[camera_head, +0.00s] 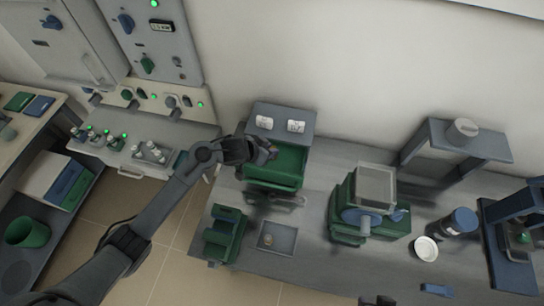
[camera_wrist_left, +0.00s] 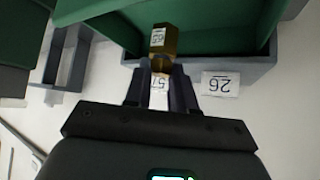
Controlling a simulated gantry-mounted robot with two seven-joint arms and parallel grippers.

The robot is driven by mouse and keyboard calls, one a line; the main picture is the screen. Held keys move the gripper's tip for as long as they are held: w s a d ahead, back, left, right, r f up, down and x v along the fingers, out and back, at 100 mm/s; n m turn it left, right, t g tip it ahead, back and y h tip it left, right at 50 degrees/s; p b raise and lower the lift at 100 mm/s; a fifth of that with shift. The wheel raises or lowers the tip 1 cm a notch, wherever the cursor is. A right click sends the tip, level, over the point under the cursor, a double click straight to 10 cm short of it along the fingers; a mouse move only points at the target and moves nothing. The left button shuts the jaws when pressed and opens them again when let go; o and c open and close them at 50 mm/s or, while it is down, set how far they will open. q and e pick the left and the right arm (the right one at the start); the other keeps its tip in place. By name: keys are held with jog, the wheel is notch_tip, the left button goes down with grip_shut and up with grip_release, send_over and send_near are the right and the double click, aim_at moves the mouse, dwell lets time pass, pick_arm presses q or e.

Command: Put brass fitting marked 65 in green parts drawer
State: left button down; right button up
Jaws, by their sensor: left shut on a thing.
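The green parts drawer (camera_head: 290,160) stands open at the back left of the grey bench, below a grey housing. My left gripper (camera_head: 266,152) is over the drawer and shut on a brass fitting (camera_wrist_left: 163,40). The fitting shows between the fingertips in the left wrist view, with a small white label that is hard to read. The green drawer interior (camera_wrist_left: 215,38) is around and beyond it there. Whether the fitting touches the drawer I cannot tell. The fitting is hard to make out in the head view.
White number labels (camera_wrist_left: 221,84) show near the drawer's grey edge. A grey tray (camera_head: 284,236) and a green holder (camera_head: 222,236) stand in front. A green and blue machine (camera_head: 362,205), a white cup (camera_head: 426,248) and a grey frame (camera_head: 456,140) are to the right.

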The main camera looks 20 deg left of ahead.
pick_arm(q)
jog(key=shift+f, duration=2.75)
jog(key=shift+f+b, duration=0.2)
jog(key=shift+b, duration=0.1)
jog(key=c, duration=0.9)
grip_release()
jog(key=shift+c, duration=0.2)
jog(key=shift+r, duration=0.15)
